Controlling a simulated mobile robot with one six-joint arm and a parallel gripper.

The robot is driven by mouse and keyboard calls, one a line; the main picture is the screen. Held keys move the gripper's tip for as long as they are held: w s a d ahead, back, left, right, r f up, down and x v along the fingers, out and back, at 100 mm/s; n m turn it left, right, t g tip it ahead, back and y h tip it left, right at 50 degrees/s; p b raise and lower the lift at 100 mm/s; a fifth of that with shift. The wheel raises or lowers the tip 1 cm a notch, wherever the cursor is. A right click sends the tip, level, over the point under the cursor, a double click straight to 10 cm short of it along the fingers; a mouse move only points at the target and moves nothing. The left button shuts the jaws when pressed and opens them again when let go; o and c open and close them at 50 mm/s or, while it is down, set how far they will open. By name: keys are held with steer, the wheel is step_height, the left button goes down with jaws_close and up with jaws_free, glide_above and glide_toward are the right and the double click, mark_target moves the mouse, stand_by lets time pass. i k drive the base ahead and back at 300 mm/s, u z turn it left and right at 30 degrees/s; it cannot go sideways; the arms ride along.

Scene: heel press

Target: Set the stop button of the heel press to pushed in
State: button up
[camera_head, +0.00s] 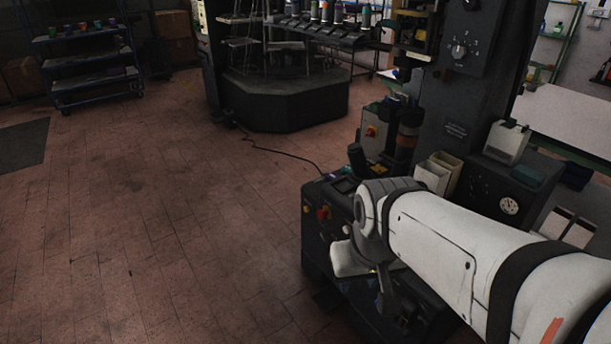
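The heel press (452,118) is the dark machine with a tall column at right. On the front of its low console, a small red button (323,213) shows, with a yellow one (306,209) to its left. Another red knob on a yellow plate (371,131) sits on a grey box further back. I cannot tell for sure which is the stop button, nor how far any is pressed. My white arm reaches in from the lower right over the console. My gripper (384,284) hangs below the wrist, right of and below the front buttons; its fingers are not clear.
A black cable (277,152) runs over the floor. The brick-red floor (150,215) left of the press is clear. A dark rack base (285,97) stands behind.

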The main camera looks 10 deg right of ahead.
mark_target(322, 215)
steer(key=u, duration=0.05)
steer(key=i, duration=1.45)
steer(key=u, duration=0.55)
